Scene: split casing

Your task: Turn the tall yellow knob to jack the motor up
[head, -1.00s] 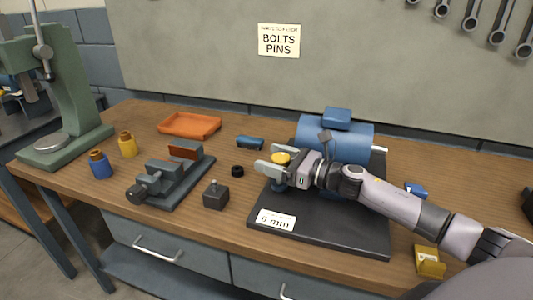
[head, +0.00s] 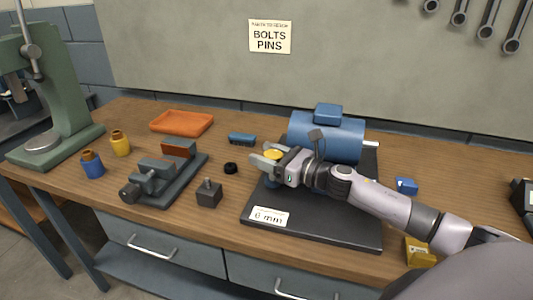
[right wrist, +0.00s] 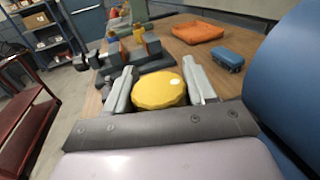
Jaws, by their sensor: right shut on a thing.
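The yellow knob (head: 273,155) stands at the left of the blue motor (head: 340,136), on the black base plate (head: 350,230). My right gripper (head: 266,157) is around the knob and shut on it. In the right wrist view the round yellow knob (right wrist: 158,90) sits between the two grey fingers, with a white dot on its top. A white label (head: 269,216) on the plate's front reads what looks like 0 mm. My right arm hides part of the motor's underside and the plate. My left gripper is not in view.
A vise (head: 165,175), a small dark block (head: 209,194) and a black ring (head: 231,168) lie left of the plate. An orange tray (head: 182,123) and a blue piece (head: 242,138) lie behind. Yellow (head: 420,252) and blue (head: 406,186) objects are near my right arm.

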